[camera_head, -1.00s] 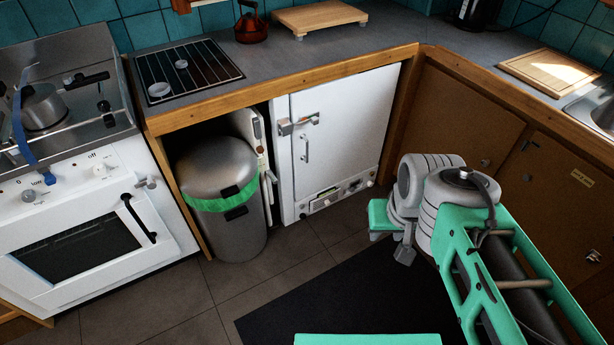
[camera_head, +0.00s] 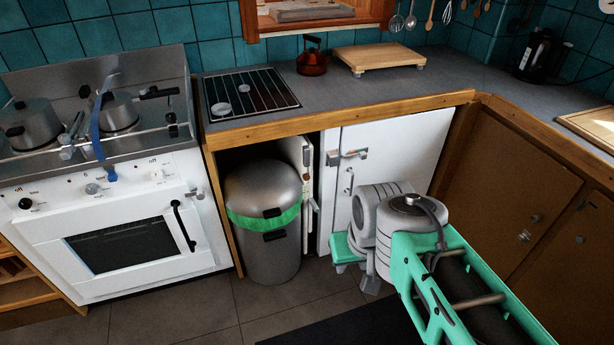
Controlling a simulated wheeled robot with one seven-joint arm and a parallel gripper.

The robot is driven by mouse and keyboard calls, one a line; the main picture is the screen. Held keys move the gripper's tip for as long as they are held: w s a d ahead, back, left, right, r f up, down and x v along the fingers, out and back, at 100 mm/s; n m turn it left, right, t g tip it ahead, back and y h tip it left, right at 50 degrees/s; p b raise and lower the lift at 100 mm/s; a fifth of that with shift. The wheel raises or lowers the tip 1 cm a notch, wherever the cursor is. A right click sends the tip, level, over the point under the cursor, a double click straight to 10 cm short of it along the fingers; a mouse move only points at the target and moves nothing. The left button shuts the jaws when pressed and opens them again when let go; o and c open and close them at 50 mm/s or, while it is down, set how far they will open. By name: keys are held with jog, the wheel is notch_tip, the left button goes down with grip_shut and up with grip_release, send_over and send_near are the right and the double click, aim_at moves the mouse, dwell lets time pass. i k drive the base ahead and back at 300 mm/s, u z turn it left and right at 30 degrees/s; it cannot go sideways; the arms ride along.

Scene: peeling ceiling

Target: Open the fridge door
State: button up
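The fridge (camera_head: 424,150) is a white unit under the counter, with a metal latch (camera_head: 347,156) near its upper left and a thin vertical handle (camera_head: 349,181) below it. Its door looks shut. My gripper (camera_head: 352,264) is at the end of my arm, in front of the fridge's lower left part, below the handle. The arm's wrist hides the lower middle of the fridge front. The fingers are mostly hidden, so I cannot tell whether they are open, nor whether they touch the fridge.
A metal bin (camera_head: 265,195) with a green band stands in an open recess left of the fridge. A white panel (camera_head: 299,165) stands edge-on between them. A white stove (camera_head: 123,219) is further left. Brown cabinets (camera_head: 519,185) are on the right. The tiled floor (camera_head: 190,311) shows free room in front.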

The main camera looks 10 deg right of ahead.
aim_at(408, 148)
jog(key=u, duration=0.35)
jog(key=i, duration=1.4)
jog(key=z, duration=0.05)
